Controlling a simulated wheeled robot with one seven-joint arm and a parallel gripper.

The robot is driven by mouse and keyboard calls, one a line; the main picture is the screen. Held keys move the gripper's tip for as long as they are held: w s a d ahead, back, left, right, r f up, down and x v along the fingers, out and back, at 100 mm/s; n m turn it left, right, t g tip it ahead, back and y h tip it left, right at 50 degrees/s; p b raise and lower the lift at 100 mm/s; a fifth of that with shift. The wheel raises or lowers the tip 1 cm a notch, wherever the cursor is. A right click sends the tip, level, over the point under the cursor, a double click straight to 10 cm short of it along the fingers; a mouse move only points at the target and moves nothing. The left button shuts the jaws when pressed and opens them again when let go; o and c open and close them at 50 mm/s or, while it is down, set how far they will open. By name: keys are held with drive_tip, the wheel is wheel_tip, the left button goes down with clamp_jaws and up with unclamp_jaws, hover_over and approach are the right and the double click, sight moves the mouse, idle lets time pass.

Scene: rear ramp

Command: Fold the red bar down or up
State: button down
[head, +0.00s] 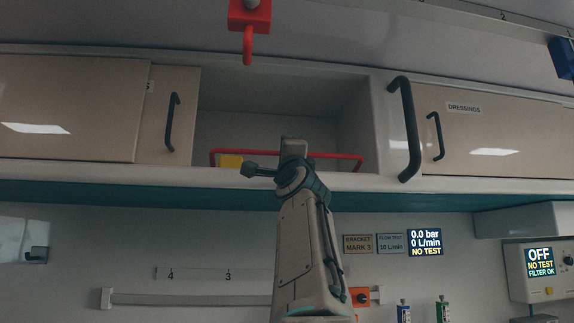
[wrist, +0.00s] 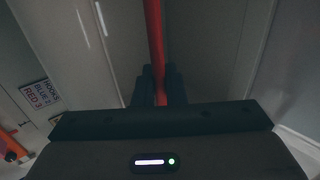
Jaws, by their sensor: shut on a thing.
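The red bar (head: 335,155) runs level across the lower front of an open cupboard compartment, just above its lip. A yellow patch (head: 231,161) shows at its left part. My arm hides the bar's middle. In the wrist view the red bar (wrist: 154,35) runs between the two dark fingers of my gripper (wrist: 160,82), which is shut on it. In the head view the fingers are mostly hidden behind my wrist.
The open compartment (head: 265,95) looks empty. Closed cupboard doors with dark handles flank it, including the DRESSINGS door (head: 470,125). A large dark grab handle (head: 406,130) stands out to the right. A red hook (head: 248,30) hangs from above.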

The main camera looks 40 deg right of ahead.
drive_tip(key=shift+s, duration=0.1)
idle(0.5)
drive_tip(key=c, duration=1.6)
unclamp_jaws()
drive_tip(key=shift+s+a+f+b, duration=0.2)
drive_tip(key=shift+f+b, duration=0.1)
drive_tip(key=shift+b, duration=0.25)
drive_tip(key=b+v, duration=0.8)
drive_tip(key=v, duration=0.5)
drive_tip(key=shift+b, duration=0.35)
